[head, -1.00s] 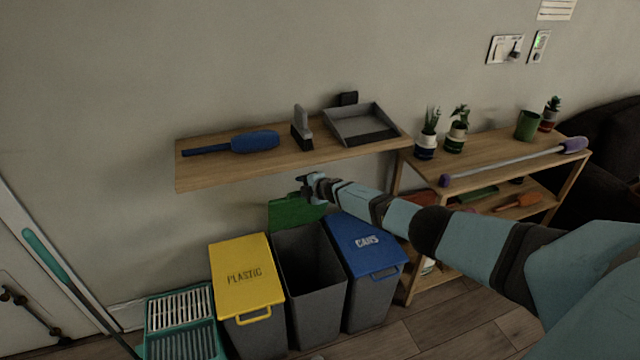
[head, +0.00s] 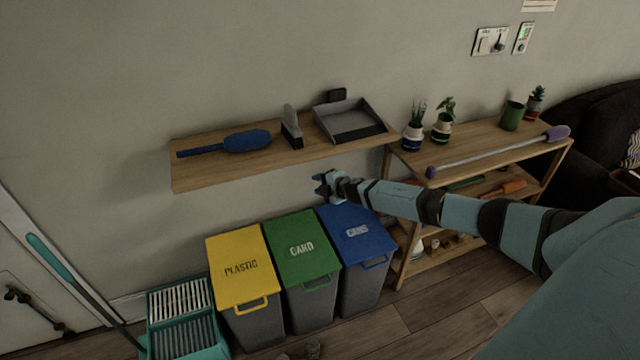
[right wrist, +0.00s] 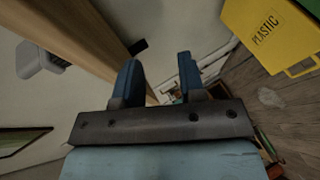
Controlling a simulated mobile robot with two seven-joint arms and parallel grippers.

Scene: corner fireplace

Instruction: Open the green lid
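The green lid (head: 302,246), marked CARD, lies closed and flat on the middle grey bin (head: 311,304) in the head view. Its green handle (head: 319,285) is at the front edge. My right gripper (head: 317,186) is above and behind the lid, near the wall and below the wall shelf, apart from the lid. In the right wrist view its two blue fingers (right wrist: 159,68) stand apart with nothing between them. My left gripper is in neither view.
The yellow PLASTIC lid (head: 241,265) is left of the green one, and the blue CANS lid (head: 355,236) is right. A wooden wall shelf (head: 205,173) hangs above. A wooden rack (head: 485,160) stands right. A teal mop bucket (head: 180,305) stands left.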

